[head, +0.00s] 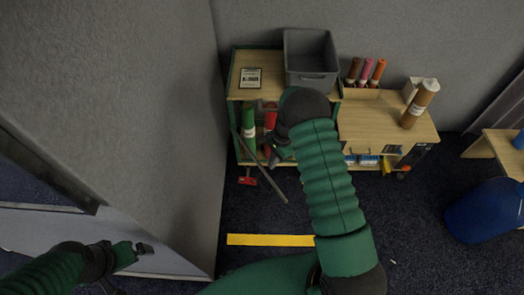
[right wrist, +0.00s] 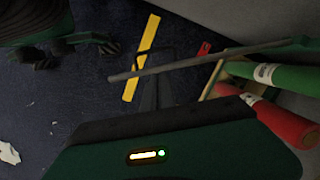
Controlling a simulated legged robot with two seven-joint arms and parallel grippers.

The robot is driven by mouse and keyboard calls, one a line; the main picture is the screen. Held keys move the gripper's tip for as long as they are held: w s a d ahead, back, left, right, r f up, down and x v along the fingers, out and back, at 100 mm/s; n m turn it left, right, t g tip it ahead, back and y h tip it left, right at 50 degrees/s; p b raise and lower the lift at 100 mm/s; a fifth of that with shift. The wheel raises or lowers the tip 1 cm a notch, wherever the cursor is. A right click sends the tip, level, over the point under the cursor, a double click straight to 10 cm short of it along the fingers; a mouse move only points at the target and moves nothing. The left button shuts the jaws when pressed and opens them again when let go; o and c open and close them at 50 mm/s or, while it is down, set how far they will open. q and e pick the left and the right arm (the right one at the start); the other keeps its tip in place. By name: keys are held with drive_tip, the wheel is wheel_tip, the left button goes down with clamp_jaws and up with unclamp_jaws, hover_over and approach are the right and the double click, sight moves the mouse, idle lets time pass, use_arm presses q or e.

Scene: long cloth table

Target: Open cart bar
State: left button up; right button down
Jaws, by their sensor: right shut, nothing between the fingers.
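The cart (head: 243,90) has a green frame and wooden top and stands against the back wall. Its thin grey bar (head: 262,172) slants down and out from the cart's left front side, its lower end free over the floor. In the right wrist view the bar (right wrist: 215,62) crosses the picture beyond my gripper. My right gripper (head: 272,160) is shut and empty, close to the bar; whether they touch I cannot tell. It also shows dark in the right wrist view (right wrist: 152,75). My left gripper (head: 143,248) is low at left, far from the cart; its jaws are unclear.
A grey bin (head: 310,57) stands on the cart. Green (head: 249,128) and red (head: 270,118) rolls stand inside it. A wooden bench (head: 375,120) with tubes adjoins at right. A blue bin (head: 484,210) stands at right. A yellow floor strip (head: 270,240) lies in front; floor there is clear.

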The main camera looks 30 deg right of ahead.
sight(268, 178)
drive_tip(key=x, duration=0.3)
drive_tip(key=b+x, duration=0.1)
drive_tip(key=x, duration=0.2)
drive_tip(key=s+b+x, duration=0.1)
drive_tip(key=x, duration=0.1)
drive_tip(key=shift+a+f, duration=0.35)
drive_tip(key=shift+f, duration=0.45)
use_arm(q)
drive_tip(key=shift+s+a+f, duration=0.2)
drive_tip(key=shift+a+f, duration=0.4)
drive_tip(key=shift+f, duration=0.3)
use_arm(e)
drive_tip(key=w+a+m, duration=0.3)
drive_tip(key=a, duration=0.6)
drive_tip(key=w+a+m+t, duration=0.1)
drive_tip(key=w+a+m, duration=0.1)
drive_tip(key=a, duration=0.8)
drive_tip(key=shift+w+m, duration=0.4)
drive_tip(key=shift+w, duration=0.3)
drive_tip(key=shift+a+r, duration=0.1)
drive_tip(key=shift+r, duration=0.05)
